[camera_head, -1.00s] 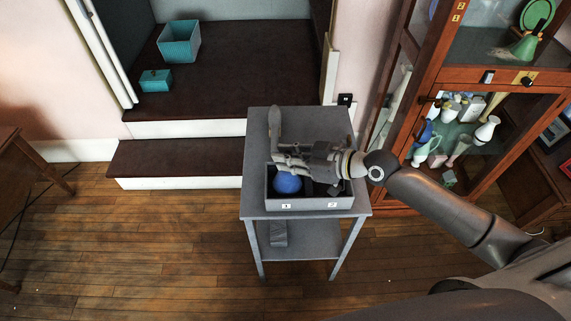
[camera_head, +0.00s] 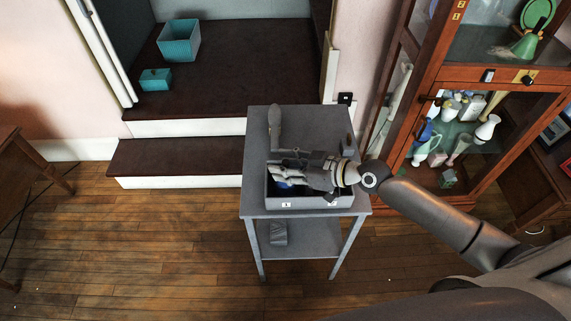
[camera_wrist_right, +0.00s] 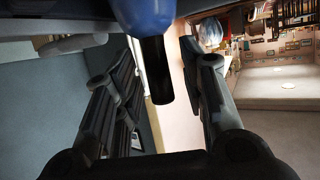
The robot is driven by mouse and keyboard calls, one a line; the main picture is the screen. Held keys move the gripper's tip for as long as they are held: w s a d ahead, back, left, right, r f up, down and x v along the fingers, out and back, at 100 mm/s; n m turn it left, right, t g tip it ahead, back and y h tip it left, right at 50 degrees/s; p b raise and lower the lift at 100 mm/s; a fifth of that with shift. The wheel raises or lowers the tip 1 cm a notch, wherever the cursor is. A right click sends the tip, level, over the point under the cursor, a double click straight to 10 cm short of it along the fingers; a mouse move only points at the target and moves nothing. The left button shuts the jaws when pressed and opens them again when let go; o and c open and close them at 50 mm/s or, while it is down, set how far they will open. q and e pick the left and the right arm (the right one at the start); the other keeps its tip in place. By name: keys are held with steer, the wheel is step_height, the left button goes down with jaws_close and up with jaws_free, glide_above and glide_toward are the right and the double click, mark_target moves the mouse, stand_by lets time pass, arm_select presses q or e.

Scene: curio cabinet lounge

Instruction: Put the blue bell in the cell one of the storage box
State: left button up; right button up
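The grey storage box (camera_head: 308,203) stands on a small grey table, its front label 1 on the left and 2 on the right. The blue bell (camera_head: 284,185) is at the left cell, cell one, mostly hidden under my right gripper (camera_head: 279,176). In the right wrist view the blue bell (camera_wrist_right: 145,14) has its black handle reaching between the fingers of my right gripper (camera_wrist_right: 160,80). The fingers are apart, with a gap visible beside the handle. Whether the bell rests on the cell floor is hidden. My left gripper is not in view.
A glass cabinet (camera_head: 500,77) with vases is at the right. A grey item (camera_head: 278,233) lies on the lower shelf. Teal boxes (camera_head: 180,42) sit on the dark step at the back.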

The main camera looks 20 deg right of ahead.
steer(key=shift+r, duration=0.1)
steer(key=shift+r+p, duration=0.15)
steer(key=shift+p, duration=0.15)
steer(key=b+v, duration=0.4)
steer(key=v, duration=0.7)
steer(key=shift+s+d, duration=0.3)
steer(key=shift+d, duration=0.05)
